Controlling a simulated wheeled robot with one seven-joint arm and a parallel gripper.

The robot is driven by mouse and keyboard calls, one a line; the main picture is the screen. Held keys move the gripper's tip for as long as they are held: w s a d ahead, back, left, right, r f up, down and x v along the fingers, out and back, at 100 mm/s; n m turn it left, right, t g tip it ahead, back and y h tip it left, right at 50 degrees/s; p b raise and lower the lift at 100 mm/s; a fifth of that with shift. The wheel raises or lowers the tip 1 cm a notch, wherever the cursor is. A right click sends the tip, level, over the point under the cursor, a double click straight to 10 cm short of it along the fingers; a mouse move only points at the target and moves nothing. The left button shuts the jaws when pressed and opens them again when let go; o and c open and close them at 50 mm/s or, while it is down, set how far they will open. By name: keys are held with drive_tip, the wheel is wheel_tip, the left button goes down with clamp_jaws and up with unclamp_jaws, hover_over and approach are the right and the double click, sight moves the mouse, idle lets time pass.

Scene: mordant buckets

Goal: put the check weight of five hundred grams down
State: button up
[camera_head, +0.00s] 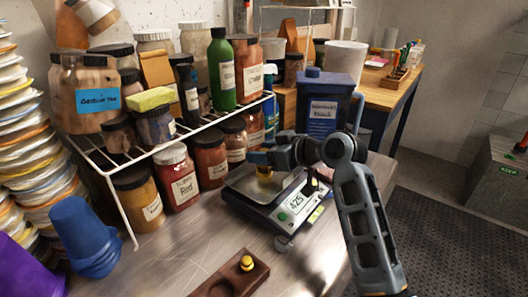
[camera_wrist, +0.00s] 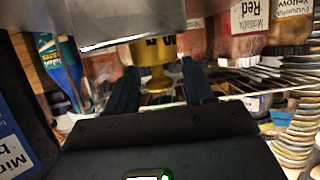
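The scale (camera_head: 287,207) stands on the steel bench, and its lit display seems to read 425. A brass check weight (camera_head: 264,172) is upright at its metal pan (camera_head: 243,185). In the wrist view this weight (camera_wrist: 153,55) shows against the pan (camera_wrist: 130,20), knob toward my gripper; whether it touches the pan is hard to tell. My gripper (camera_wrist: 160,72) is around the knob, with narrow gaps between it and the fingers, so it looks open. In the head view my gripper (camera_head: 260,160) is over the pan. A wooden block (camera_head: 226,276) holds another brass weight (camera_head: 246,263).
A wire rack (camera_head: 133,235) crowded with pigment jars stands left of and behind the scale. A dark blue tub (camera_head: 322,105) stands behind my arm. Blue cups (camera_head: 84,238) and stacked plates (camera_head: 28,140) are at left. The bench between the cups and the block is clear.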

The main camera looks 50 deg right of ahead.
drive_tip(key=shift+r, duration=0.1)
drive_tip(key=shift+s+r, duration=0.1)
drive_tip(key=shift+s, duration=0.1)
drive_tip(key=b+v, duration=0.1)
drive_tip(key=v, duration=1)
drive_tip(key=shift+s, duration=0.3)
drive_tip(key=shift+r, duration=0.15)
